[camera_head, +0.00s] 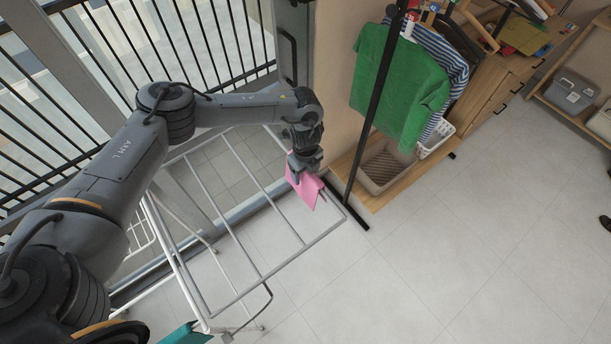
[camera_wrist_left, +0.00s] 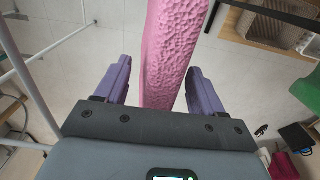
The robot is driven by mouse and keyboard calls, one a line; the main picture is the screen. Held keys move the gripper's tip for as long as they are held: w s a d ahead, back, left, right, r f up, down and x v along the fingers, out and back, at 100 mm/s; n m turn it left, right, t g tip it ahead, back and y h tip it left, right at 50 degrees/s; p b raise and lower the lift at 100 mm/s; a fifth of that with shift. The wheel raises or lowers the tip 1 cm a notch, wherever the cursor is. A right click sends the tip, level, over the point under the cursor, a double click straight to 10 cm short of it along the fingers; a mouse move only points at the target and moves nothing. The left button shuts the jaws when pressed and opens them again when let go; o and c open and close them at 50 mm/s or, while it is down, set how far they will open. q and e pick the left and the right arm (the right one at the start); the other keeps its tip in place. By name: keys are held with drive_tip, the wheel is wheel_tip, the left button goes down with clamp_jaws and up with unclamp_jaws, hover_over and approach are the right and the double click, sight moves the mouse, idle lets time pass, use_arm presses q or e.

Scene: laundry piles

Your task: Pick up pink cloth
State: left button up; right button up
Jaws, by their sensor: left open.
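The pink cloth (camera_head: 306,190) hangs over a bar at the far right end of the white drying rack (camera_head: 243,245). In the left wrist view the cloth (camera_wrist_left: 168,55) runs down between two purple fingers, with a gap on each side. My left gripper (camera_head: 304,174) is at the top of the cloth in the head view; in the left wrist view the gripper (camera_wrist_left: 160,88) is open around the cloth. The arm covers part of the cloth's upper edge. My right gripper is not in view.
A black pole (camera_head: 375,110) with a green shirt (camera_head: 400,84) stands just right of the cloth. A woven basket (camera_head: 386,166) sits on a wooden shelf behind it. A teal cloth (camera_head: 187,335) is at the rack's near end.

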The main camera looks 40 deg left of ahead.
use_arm(q)
drive_tip(key=c, duration=1.2)
drive_tip(key=shift+r, duration=0.1)
